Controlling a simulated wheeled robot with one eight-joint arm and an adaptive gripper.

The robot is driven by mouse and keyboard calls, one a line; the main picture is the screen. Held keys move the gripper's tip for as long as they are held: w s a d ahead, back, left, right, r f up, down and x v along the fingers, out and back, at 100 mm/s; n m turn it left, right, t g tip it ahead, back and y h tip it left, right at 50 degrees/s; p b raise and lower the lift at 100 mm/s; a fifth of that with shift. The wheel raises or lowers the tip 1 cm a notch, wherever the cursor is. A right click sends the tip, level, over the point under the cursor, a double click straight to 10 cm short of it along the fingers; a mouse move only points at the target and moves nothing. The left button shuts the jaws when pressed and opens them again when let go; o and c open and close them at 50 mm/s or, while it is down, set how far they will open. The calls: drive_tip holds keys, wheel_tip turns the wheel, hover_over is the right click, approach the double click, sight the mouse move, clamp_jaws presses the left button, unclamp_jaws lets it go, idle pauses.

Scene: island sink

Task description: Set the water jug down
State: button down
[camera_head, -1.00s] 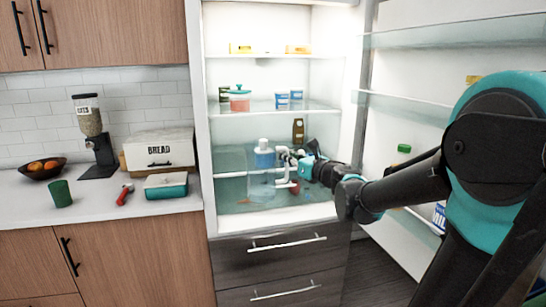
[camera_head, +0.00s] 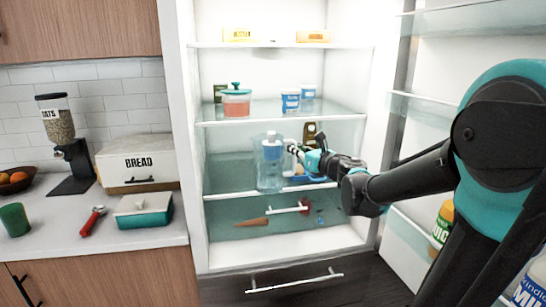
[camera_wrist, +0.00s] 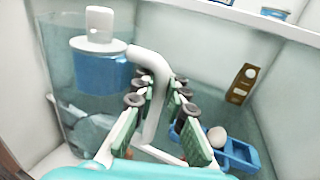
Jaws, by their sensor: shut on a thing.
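The water jug (camera_head: 270,172) is clear with a blue tint and a white lid. It is upright inside the open fridge, on the left, with its base near the level of the middle glass shelf's front edge (camera_head: 235,194). I cannot tell whether its base touches the shelf. My gripper (camera_head: 297,152) is on the jug's right side. In the wrist view, the jug (camera_wrist: 100,76) is at upper left, and its white handle (camera_wrist: 150,62) runs between my gripper's fingers (camera_wrist: 158,101), which are shut on it.
Above, a shelf holds a red container (camera_head: 236,104) and blue-white cups (camera_head: 290,100). A carrot (camera_head: 251,222) lies below.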

drive_tip(key=f+x, duration=0.3)
drive_tip(key=x, duration=1.2)
drive_tip(key=shift+w+a+f, duration=0.25)
drive_tip(key=shift+a, duration=0.05)
drive_tip(key=shift+f, duration=0.1)
drive_tip(key=c, duration=1.6)
unclamp_jaws()
drive_tip(key=shift+o, duration=0.2)
drive_tip(key=v, duration=1.2)
